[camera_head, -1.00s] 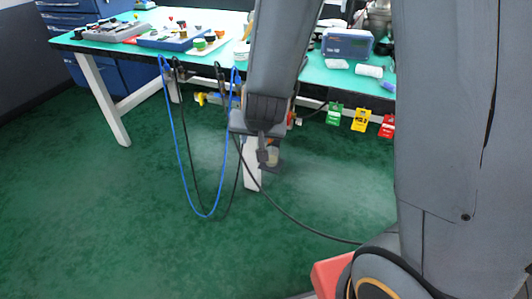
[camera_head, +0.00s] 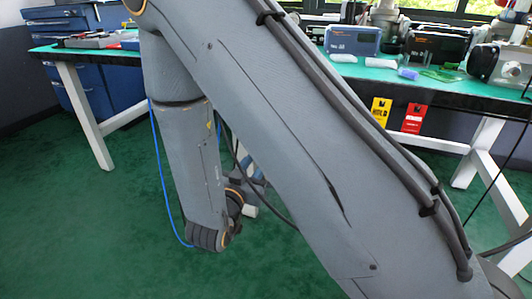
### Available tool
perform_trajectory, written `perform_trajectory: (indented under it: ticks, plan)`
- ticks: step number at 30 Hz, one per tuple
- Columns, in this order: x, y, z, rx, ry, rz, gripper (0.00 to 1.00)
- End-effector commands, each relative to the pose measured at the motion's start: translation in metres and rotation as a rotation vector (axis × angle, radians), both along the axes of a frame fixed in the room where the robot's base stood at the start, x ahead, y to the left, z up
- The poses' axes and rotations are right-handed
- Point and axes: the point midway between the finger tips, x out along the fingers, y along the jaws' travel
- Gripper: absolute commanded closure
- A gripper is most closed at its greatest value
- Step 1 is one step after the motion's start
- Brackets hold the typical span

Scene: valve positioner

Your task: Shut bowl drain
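I cannot make out the bowl or its drain; my own arm covers the middle of the bench's underside. My arm comes down in front of the bench, and its wrist joints are low at the left of centre. My gripper's fingers do not show, so I cannot see what they touch. A small bluish-grey shape beside the wrist is partly covered and too unclear to name.
The green-topped workbench (camera_head: 398,82) runs across the back. Yellow (camera_head: 381,110) and red (camera_head: 414,117) tags hang at its front edge. Metal valve equipment (camera_head: 497,62) stands at right. A blue hose (camera_head: 163,190) hangs at left. Green floor (camera_head: 75,235) is clear at left.

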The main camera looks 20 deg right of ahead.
Motion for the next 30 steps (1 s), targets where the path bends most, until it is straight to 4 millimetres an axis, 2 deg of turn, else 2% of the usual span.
perform_trajectory:
  ticks: [13, 25, 26, 30]
  plan:
    - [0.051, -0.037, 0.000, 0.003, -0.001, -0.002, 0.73]
    - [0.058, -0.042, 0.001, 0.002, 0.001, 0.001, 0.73]
    - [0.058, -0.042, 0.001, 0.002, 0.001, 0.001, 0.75]
    - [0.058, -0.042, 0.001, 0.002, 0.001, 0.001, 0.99]
